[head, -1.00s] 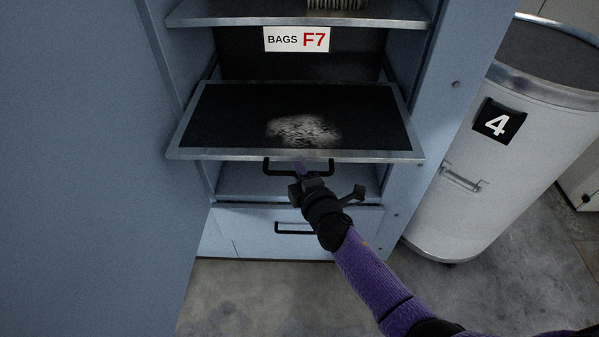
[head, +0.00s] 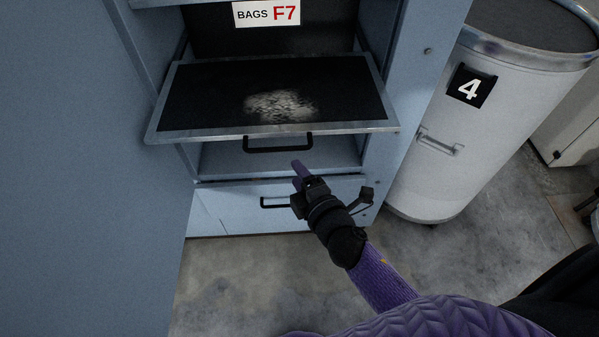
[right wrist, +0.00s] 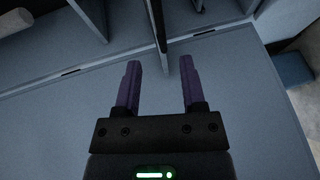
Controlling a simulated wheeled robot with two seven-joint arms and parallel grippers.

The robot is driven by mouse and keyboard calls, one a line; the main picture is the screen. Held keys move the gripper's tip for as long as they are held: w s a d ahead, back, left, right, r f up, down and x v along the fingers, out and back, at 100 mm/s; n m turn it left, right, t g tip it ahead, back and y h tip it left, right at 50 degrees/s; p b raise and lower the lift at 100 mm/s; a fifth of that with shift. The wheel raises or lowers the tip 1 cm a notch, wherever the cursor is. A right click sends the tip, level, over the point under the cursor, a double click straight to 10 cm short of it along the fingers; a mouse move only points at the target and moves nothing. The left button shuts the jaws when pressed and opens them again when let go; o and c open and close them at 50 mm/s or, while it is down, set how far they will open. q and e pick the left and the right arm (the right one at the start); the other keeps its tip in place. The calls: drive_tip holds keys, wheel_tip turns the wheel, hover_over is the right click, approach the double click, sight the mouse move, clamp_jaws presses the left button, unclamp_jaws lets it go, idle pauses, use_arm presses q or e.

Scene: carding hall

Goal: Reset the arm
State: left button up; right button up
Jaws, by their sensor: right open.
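My right gripper (head: 298,168) is in front of the blue cabinet, just below and apart from the black handle (head: 278,149) of the pulled-out tray. In the right wrist view its two purple fingers (right wrist: 158,75) are spread apart with nothing between them. The tray (head: 165,133) has a metal rim and a dark inside with a patch of pale fluff (head: 280,105) on it. My left gripper is not in view.
A drawer with a black handle (head: 274,203) is below the tray. A white drum marked 4 (head: 425,170) stands to the right. A large blue panel (head: 75,180) fills the left. Concrete floor (head: 240,290) is open in front.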

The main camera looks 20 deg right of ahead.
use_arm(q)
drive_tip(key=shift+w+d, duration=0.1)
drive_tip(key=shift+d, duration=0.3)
use_arm(e)
drive_tip(key=shift+s+f, duration=0.1)
drive_tip(key=s+d+f+m+g+h+b, duration=0.15)
drive_tip(key=s+f+m+g, duration=0.35)
drive_tip(key=f, duration=0.8)
drive_tip(key=s+d+f+m+g+b, duration=0.1)
drive_tip(key=s+f+m+g+b, duration=0.15)
drive_tip(key=s+f, duration=0.7)
use_arm(q)
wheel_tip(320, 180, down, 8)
drive_tip(key=b, duration=0.4)
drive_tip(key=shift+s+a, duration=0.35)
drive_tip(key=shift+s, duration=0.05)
use_arm(e)
drive_tip(key=s+d+f+m+g, duration=0.1)
drive_tip(key=s+f+m+g, duration=0.3)
drive_tip(key=s+f, duration=0.4)
drive_tip(key=s+d+f+m+g, duration=0.1)
drive_tip(key=s+f+m+g, duration=0.2)
drive_tip(key=s+f, duration=0.5)
drive_tip(key=s+m, duration=0.1)
drive_tip(key=s, duration=0.3)
drive_tip(key=shift+s+d+g+h, duration=0.25)
drive_tip(key=shift+s+g+h, duration=0.1)
